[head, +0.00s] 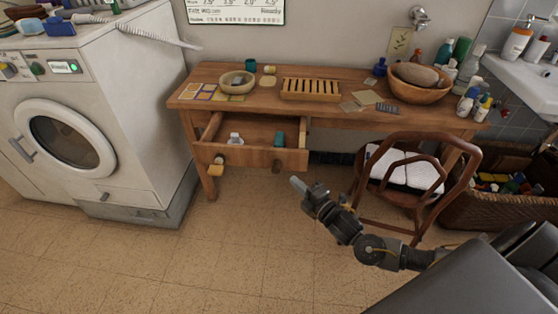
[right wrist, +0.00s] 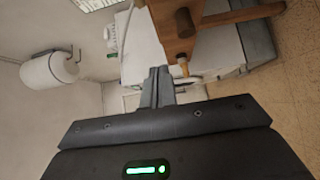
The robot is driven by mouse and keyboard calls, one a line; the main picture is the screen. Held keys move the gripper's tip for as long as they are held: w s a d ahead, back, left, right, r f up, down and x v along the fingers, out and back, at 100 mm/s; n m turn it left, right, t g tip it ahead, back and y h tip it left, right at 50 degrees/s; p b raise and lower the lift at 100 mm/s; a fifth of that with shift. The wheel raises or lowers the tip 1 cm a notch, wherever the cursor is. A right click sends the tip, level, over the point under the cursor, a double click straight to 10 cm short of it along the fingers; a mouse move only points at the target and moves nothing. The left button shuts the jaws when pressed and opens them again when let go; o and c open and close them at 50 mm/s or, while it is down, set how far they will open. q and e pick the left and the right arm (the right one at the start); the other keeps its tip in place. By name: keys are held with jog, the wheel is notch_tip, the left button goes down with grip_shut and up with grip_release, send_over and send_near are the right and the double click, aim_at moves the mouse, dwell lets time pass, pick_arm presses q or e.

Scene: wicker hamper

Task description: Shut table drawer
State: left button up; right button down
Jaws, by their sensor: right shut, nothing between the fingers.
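The wooden table (head: 320,106) stands against the back wall. Its drawer (head: 255,157) is pulled out at the left, with its front panel and two knobs facing the room. A small white item (head: 235,139) and a teal item (head: 278,139) lie inside the drawer. My right gripper (head: 298,186) is shut and empty, in front of the drawer's right end and apart from it. In the right wrist view, turned on its side, the shut fingers (right wrist: 157,88) point past the drawer front (right wrist: 172,35) and a dark knob (right wrist: 185,22). My left gripper is not in view.
A wooden chair (head: 421,150) with white towels stands at the table's right, close to my right arm. A washing machine (head: 95,110) stands at the left. A wicker hamper (head: 495,207) is at the right. The floor before the drawer is clear.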

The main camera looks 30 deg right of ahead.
send_near(272, 151)
jog(key=w+a, duration=0.1)
jog(key=a, duration=0.1)
jog(key=w+a, duration=0.1)
jog(key=shift+w+a+r+b, duration=0.15)
jog(key=shift+w+a+b, duration=0.15)
jog(key=shift+a, duration=0.05)
jog(key=shift+w+d, duration=0.7)
jog(key=shift+w, duration=0.3)
jog(key=shift+w+d, duration=0.4)
jog(key=shift+w, duration=0.2)
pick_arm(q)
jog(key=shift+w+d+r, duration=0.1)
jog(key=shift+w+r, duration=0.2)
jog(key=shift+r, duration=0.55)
pick_arm(e)
jog(key=shift+d, duration=0.1)
